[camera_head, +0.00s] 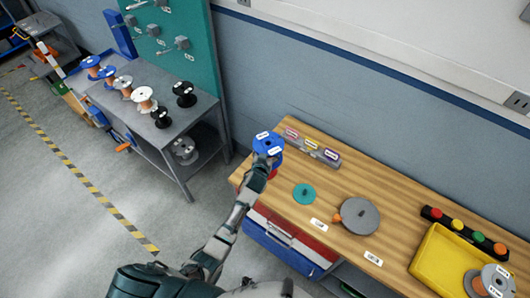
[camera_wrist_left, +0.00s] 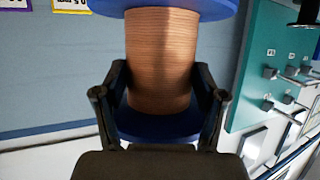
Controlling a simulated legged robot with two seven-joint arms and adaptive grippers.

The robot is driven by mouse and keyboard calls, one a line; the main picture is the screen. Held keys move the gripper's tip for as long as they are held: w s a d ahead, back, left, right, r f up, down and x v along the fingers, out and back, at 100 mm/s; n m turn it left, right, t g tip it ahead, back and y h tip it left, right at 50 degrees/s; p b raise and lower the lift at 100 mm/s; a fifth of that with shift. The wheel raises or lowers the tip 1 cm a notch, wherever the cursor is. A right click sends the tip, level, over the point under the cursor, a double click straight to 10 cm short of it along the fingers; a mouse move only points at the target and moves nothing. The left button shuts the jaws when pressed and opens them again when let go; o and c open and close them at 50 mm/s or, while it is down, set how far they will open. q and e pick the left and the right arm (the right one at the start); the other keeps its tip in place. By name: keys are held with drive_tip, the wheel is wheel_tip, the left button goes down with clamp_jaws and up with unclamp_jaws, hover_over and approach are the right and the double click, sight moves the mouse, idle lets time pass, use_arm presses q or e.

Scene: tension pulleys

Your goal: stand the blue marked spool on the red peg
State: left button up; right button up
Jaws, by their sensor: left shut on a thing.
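The blue spool (camera_head: 268,143) has blue flanges, with white marks on its top face. My left gripper (camera_head: 262,164) is shut on it and holds it at the left back end of the wooden bench. In the left wrist view, the two fingers clasp the copper-coloured winding of the spool (camera_wrist_left: 160,55) between its flanges. The spool's axis runs nearly upright in that picture. I cannot pick out a red peg for certain. A teal disc (camera_head: 304,194) and a grey disc (camera_head: 359,216) lie on the bench. My right gripper is not in view.
The wooden bench (camera_head: 400,250) carries a labelled clear box (camera_head: 313,149), a yellow tray (camera_head: 427,262) and a black bar with coloured knobs (camera_head: 464,229). A grey cart (camera_head: 168,138) with several spools stands left, beside a teal pegboard (camera_head: 190,65).

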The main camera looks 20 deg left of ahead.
use_arm(q)
drive_tip(key=shift+d+r, duration=0.1)
drive_tip(key=shift+d, duration=0.25)
drive_tip(key=shift+a+f, duration=0.1)
drive_tip(key=shift+f, duration=0.1)
drive_tip(key=shift+a+f+b, duration=0.35)
drive_tip(key=shift+a+f, duration=0.2)
drive_tip(key=shift+f, duration=0.4)
drive_tip(key=shift+f+b, duration=0.3)
drive_tip(key=shift+b, duration=0.15)
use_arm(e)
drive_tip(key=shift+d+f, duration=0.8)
use_arm(q)
drive_tip(key=shift+a, duration=0.1)
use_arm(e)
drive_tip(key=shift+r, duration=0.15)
use_arm(q)
drive_tip(key=shift+f, duration=0.25)
